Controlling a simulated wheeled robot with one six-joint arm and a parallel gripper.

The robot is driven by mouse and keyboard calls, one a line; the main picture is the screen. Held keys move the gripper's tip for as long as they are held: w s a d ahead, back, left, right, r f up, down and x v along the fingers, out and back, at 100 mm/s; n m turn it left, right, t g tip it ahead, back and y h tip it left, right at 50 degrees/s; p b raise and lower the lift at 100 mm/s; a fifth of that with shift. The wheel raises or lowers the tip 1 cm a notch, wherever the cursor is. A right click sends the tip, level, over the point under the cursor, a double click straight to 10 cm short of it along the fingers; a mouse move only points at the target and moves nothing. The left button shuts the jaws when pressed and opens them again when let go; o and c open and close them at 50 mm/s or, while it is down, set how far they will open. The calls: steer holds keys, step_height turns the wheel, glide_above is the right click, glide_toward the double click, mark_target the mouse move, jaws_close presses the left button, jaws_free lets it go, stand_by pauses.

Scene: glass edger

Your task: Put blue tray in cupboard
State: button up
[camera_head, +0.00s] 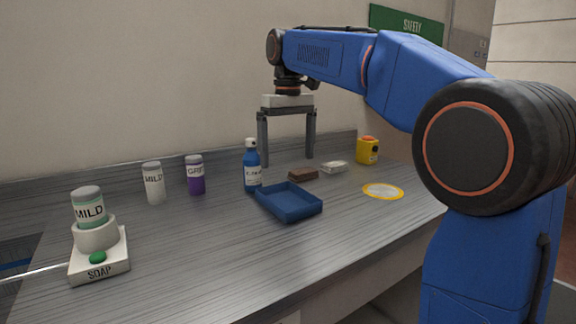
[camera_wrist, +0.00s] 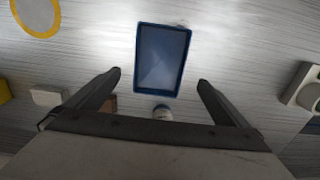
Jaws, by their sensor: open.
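The blue tray (camera_head: 289,203) is a shallow, empty rectangular tray lying flat on the grey worktop in the head view. It also shows in the wrist view (camera_wrist: 162,60), upper middle, ahead of the fingertips. My gripper (camera_head: 287,141) is open and empty above the worktop, higher than the tray and apart from it. In the wrist view its two fingers (camera_wrist: 159,77) are spread wider than the tray. No cupboard can be made out in either view.
A blue spray bottle (camera_head: 251,168) stands close behind the tray, with a brown block (camera_head: 303,174) beside it. A purple bottle (camera_head: 195,176), a white bottle (camera_head: 154,184) and a soap stand (camera_head: 99,258) are left. A yellow ring (camera_head: 383,191) and yellow box (camera_head: 367,151) are right. Front worktop is clear.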

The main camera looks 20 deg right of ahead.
step_height(320, 180, up, 6)
steer(key=f, duration=0.1)
glide_above(287, 204)
steer(key=f, duration=0.7)
steer(key=s+f, duration=0.1)
steer(key=f, duration=0.2)
steer(key=shift+f, duration=0.3)
steer(key=shift+w+f, duration=0.2)
steer(key=shift+f, duration=1.3)
steer(key=shift+w+f, duration=0.2)
steer(key=shift+f, duration=1.3)
steer(key=shift+c, duration=0.6)
steer(key=shift+r, duration=0.1)
steer(key=c, duration=1.2)
